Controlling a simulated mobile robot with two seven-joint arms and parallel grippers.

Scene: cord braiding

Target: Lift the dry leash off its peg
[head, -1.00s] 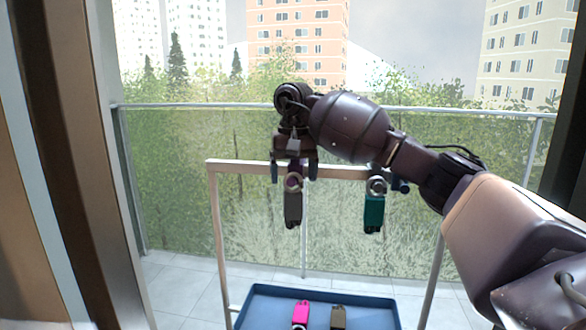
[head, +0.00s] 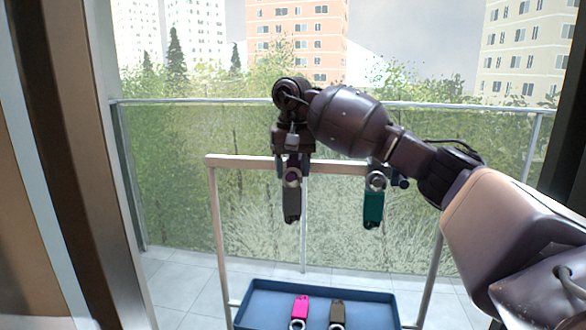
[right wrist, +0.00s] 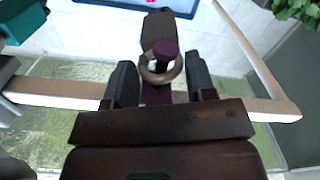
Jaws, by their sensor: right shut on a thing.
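A dark grey-brown leash (head: 291,204) hangs on the rack's top bar by its metal ring (right wrist: 161,76). The ring is around a purple peg (right wrist: 166,52). My right gripper (head: 293,172) has come down from above, and its fingers stand on both sides of the ring, shut on it. The leash body hangs below the fingers. Whether either is dry cannot be told. My left gripper is out of view.
The pale rack (head: 216,220) stands before a glass balcony railing (head: 180,190). A blue tray (head: 262,298) under it holds a pink leash (head: 300,309) and an olive-brown leash (head: 338,313). A dark door frame (head: 85,180) is at the left.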

